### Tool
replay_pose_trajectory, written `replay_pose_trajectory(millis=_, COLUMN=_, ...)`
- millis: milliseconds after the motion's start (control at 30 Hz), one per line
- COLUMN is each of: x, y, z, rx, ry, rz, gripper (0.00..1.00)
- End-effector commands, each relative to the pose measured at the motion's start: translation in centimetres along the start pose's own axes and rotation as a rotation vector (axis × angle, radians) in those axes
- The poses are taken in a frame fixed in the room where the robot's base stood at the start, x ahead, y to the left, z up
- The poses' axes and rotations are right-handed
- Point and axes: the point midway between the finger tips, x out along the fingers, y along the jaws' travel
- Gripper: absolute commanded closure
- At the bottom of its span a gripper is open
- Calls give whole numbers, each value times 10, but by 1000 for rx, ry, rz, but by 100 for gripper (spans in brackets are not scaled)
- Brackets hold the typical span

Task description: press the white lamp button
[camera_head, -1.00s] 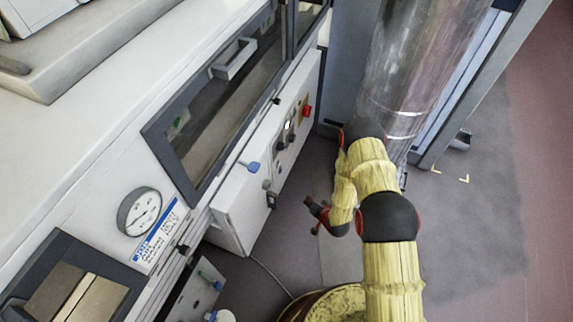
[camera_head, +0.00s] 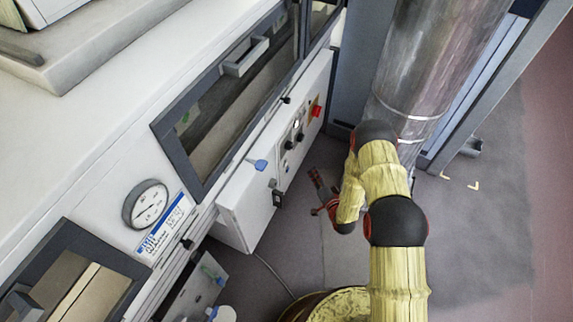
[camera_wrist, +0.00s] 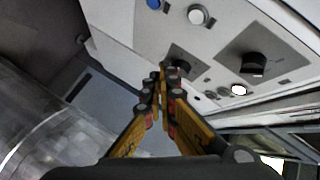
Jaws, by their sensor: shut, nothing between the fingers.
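A bright white round lamp button (camera_head: 297,124) sits on the light control panel in the head view, beside dark knobs (camera_head: 289,145). In the wrist view a glowing white round spot (camera_wrist: 238,90) lies beside a black knob (camera_wrist: 254,65) and looks like the same lamp. A second pale round button (camera_wrist: 197,14) shows near the top edge there. My gripper (camera_head: 315,174) is in front of the panel and apart from it, below and right of the lamp. In the wrist view my gripper's fingers (camera_wrist: 162,76) are together and empty, left of the glowing spot.
A red button (camera_head: 317,110) sits at the panel's far end. A large metal pipe (camera_head: 425,70) stands behind my arm. A blue button (camera_wrist: 153,4) shows in the wrist view.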

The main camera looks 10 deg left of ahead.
Motion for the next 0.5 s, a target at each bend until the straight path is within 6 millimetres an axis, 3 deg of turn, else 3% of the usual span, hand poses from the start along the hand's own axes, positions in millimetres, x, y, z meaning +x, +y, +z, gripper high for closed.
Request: replay_pose_trajectory(millis=500, x=43, y=-32, z=33, rx=-1, ry=-2, rz=-3, gripper=100)
